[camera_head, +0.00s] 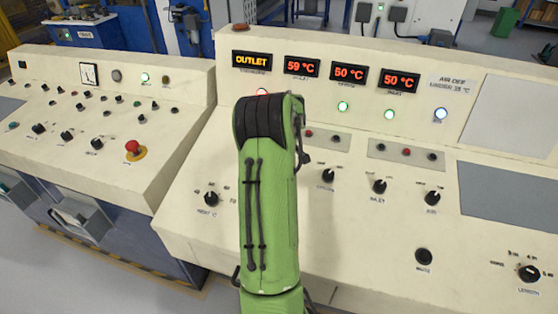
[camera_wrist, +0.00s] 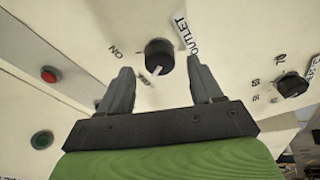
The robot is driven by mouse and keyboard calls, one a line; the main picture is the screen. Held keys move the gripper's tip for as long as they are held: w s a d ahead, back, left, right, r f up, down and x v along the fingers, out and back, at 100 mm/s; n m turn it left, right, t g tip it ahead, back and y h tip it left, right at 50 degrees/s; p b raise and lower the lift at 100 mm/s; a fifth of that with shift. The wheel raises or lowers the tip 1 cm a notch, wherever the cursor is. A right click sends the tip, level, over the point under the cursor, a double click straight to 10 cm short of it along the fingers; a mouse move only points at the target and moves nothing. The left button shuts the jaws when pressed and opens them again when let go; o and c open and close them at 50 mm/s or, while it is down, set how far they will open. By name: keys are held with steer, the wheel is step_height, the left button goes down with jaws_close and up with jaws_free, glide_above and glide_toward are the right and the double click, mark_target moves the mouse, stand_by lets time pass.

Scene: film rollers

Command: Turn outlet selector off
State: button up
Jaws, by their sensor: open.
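The outlet selector (camera_wrist: 158,55) is a round black knob with a white pointer mark, set in the cream panel beside the OUTLET label (camera_wrist: 185,32). An ON mark and what looks like an OFF mark sit to its left. The white pointer faces the lower edge of the wrist view, close to the OFF-like mark; its exact setting is hard to tell. My gripper (camera_wrist: 160,66) is open and empty, with one finger on each side below the knob, apart from it. In the head view my green arm covers part of the console, and my gripper is hidden.
Another black knob (camera_wrist: 291,85) with a number scale is on the right. A red button (camera_wrist: 49,74) and a green button (camera_wrist: 41,140) are on the left. In the head view, an OUTLET display (camera_head: 251,61) and a red mushroom button (camera_head: 133,148) show.

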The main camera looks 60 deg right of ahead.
steer(key=p+v, duration=0.1)
steer(key=v, duration=1.2)
steer(key=shift+r, duration=0.25)
